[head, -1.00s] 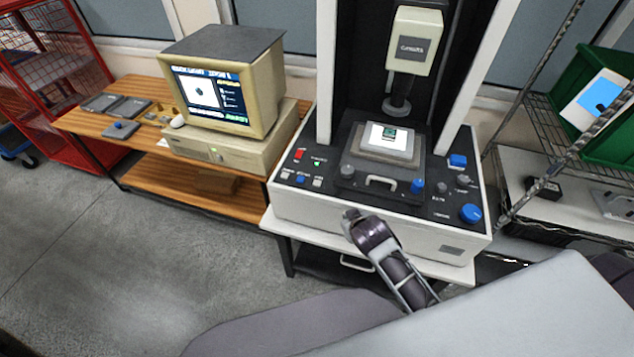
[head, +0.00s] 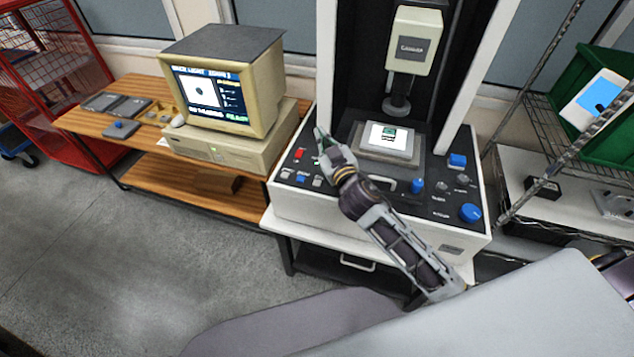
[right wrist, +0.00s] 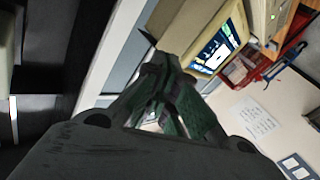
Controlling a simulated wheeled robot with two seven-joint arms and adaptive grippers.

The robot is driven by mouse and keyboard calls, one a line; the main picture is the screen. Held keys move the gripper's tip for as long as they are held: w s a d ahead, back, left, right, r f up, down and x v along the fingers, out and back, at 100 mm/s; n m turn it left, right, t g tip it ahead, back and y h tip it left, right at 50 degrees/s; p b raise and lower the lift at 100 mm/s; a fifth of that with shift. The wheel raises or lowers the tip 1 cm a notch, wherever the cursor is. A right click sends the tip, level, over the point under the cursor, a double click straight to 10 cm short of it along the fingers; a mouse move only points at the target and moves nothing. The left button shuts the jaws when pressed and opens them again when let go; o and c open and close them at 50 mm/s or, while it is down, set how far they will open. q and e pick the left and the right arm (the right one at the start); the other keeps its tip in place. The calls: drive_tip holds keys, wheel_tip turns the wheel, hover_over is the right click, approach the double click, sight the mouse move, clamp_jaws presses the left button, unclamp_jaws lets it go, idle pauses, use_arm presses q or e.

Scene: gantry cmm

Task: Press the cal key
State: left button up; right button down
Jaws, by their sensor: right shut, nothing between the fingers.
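The measuring machine's control panel (head: 290,200) has small keys on its left part: a red key (head: 299,153), a blue key (head: 300,178) and grey keys beside it (head: 286,173) (head: 317,182). Their labels are too small to read, so I cannot tell which is the cal key. My right gripper (head: 321,136) is shut and empty. It reaches over the panel's left part, its tips pointing away from me near the left column; I cannot tell whether they touch anything. Its shut fingers fill the middle of the right wrist view (right wrist: 167,95). My left gripper is out of view.
The machine's probe head (head: 413,45) hangs above the stage plate (head: 388,141). Blue knobs (head: 470,212) sit on the panel's right part. A computer monitor (head: 225,85) stands on the wooden bench (head: 85,122) at left. A wire rack with a green bin stands at right.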

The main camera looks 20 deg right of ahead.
drive_tip(key=w+a+r+n+y, duration=0.2)
drive_tip(key=a+r+n+y, duration=0.4)
drive_tip(key=a+y, duration=0.15)
drive_tip(key=n+g, duration=1.2)
drive_tip(key=g, duration=0.3)
hover_over(317, 184)
wheel_tip(317, 184, down, 14)
drive_tip(key=shift+f, duration=0.15)
drive_tip(key=shift+a+f+b, duration=0.1)
drive_tip(key=shift+f+b, duration=2.75)
drive_tip(key=shift+b, duration=0.1)
drive_tip(key=shift+f+b, duration=0.5)
drive_tip(key=shift+f, duration=0.85)
